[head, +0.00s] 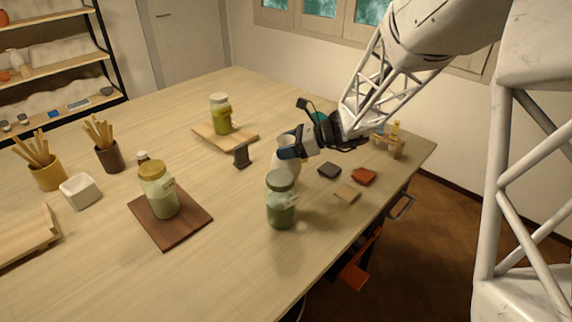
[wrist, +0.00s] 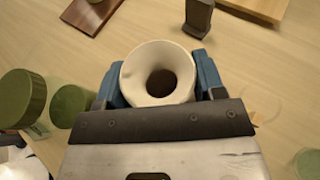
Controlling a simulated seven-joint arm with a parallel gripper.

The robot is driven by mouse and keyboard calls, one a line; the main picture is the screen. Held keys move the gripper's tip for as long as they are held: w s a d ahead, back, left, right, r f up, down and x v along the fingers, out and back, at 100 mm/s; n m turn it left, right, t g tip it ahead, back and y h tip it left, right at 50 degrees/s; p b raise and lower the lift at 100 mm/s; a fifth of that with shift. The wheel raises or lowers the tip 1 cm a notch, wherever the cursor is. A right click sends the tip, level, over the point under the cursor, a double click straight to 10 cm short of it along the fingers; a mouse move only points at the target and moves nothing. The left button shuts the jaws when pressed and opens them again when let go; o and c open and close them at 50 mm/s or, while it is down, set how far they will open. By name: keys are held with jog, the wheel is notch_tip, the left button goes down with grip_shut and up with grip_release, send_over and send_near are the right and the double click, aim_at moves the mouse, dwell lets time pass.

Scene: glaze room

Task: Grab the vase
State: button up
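The vase (head: 284,165) is white with a flared round mouth. In the head view it stands upright on the table, partly hidden behind a green-filled jar and my gripper. My gripper (head: 289,152) is at its upper part, reaching in from the right. In the wrist view the vase's rim (wrist: 134,88) lies between the two blue fingers of my gripper (wrist: 158,74), one on each side. The rim covers the fingers' inner faces, so whether they press on the vase or stand apart from it is hidden.
The green-filled jar (head: 281,205) stands close in front of the vase. A dark stand (head: 241,156) is to its left. Tiles (head: 347,193) lie to the right. Jars stand on a brown board (head: 185,231) and a wooden board (head: 243,139). The front middle of the table is clear.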

jog(key=c, duration=0.8)
jog(key=shift+r, duration=0.1)
jog(key=shift+r, duration=4.95)
